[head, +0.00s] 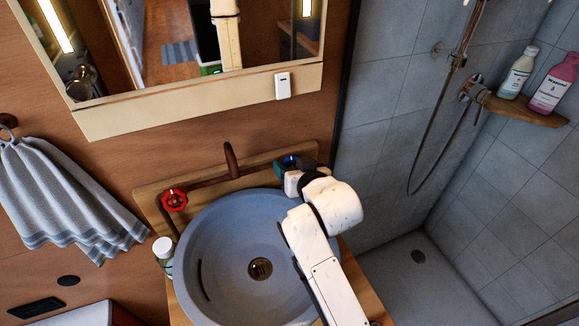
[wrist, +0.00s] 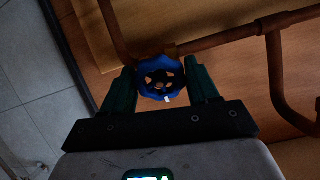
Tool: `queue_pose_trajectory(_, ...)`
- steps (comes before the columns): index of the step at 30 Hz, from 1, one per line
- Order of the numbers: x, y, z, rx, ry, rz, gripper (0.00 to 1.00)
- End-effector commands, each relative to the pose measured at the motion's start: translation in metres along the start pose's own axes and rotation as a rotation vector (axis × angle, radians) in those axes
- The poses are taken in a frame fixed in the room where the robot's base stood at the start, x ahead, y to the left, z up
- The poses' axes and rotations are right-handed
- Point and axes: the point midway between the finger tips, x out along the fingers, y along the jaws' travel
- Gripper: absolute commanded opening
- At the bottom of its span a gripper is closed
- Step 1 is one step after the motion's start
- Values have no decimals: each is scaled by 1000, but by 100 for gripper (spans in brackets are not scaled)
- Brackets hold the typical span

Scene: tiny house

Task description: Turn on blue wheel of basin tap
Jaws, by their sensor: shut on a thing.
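The blue wheel (wrist: 160,78) of the basin tap shows in the wrist view between the two fingers of my gripper (wrist: 160,88). The fingers are shut on its sides. In the head view the blue wheel (head: 290,161) is partly hidden by my gripper (head: 285,168), at the right end of the copper tap pipe. The tap pipe and spout (head: 231,160) stand behind the round grey basin (head: 215,290). I see no water under the spout. The red wheel (head: 174,199) is at the left end of the pipe.
A mirror (head: 180,50) and a white switch (head: 283,86) are on the wall above. A striped towel (head: 70,195) hangs at left. A small jar (head: 163,252) stands left of the basin. Shower tiles and a shelf with bottles (head: 519,72) are at right.

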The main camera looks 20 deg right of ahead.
Motion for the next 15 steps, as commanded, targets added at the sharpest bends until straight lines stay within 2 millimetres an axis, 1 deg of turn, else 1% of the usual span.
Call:
queue_pose_trajectory(1,0,-2,0,-1,1,-5,29)
queue_pose_trajectory(8,-1,-3,-2,-45,1,-8,29)
queue_pose_trajectory(15,-1,-3,-3,-189,2,-17,29)
